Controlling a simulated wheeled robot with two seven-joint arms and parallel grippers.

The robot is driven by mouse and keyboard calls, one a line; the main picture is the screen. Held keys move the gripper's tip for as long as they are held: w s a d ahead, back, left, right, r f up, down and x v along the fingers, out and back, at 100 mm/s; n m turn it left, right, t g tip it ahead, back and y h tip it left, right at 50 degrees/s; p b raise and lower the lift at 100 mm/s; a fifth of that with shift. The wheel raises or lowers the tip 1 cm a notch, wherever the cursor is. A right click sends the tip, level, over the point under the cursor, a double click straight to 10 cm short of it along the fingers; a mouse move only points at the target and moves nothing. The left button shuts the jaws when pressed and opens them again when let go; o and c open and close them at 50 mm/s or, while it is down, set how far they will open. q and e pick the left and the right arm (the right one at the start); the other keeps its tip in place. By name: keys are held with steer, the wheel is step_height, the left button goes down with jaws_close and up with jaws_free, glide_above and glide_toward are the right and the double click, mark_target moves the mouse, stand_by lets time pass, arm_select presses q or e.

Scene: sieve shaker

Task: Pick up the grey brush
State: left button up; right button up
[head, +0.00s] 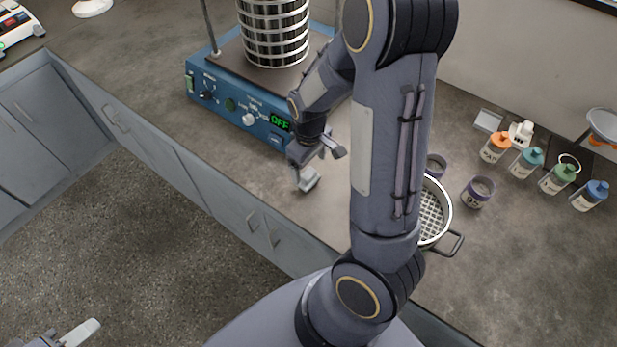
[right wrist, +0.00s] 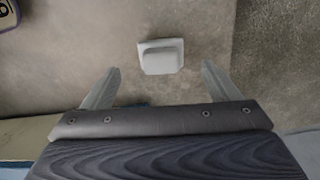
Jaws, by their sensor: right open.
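The grey brush (right wrist: 161,57) shows in the right wrist view as a small pale grey block on the counter. It lies beyond my right gripper (right wrist: 161,70), roughly centred between the two spread fingers, with a gap on each side. In the head view a pale grey piece that looks like the brush (head: 309,180) is just below my right gripper (head: 318,162), in front of the blue shaker. My right gripper is open and empty. My left gripper (head: 68,336) is only partly in view at the bottom left corner, over the floor, away from the counter.
The blue shaker (head: 232,92) carries a sieve stack (head: 273,35); its display reads OFF. A round sieve (head: 432,212) is partly hidden behind my right arm. Purple-rimmed cups (head: 478,191) and several capped bottles (head: 528,162) stand at the right.

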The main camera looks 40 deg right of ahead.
mark_target(309, 173)
step_height(309, 173, down, 6)
steer(key=shift+r+p, duration=0.2)
steer(key=shift+p, duration=0.1)
steer(key=c, duration=1.1)
steer(key=shift+a+r, duration=0.1)
steer(key=shift+r, duration=0.05)
steer(key=shift+w+r, duration=0.1)
steer(key=shift+r, duration=0.1)
step_height(309, 173, up, 2)
steer(key=shift+r+b, duration=0.2)
steer(key=shift+b, duration=0.15)
steer(key=s+a+r, duration=0.2)
steer(key=a+r, duration=0.8)
steer(key=a, duration=0.3)
steer(key=shift+s+a, duration=0.35)
steer(key=shift+a, duration=0.05)
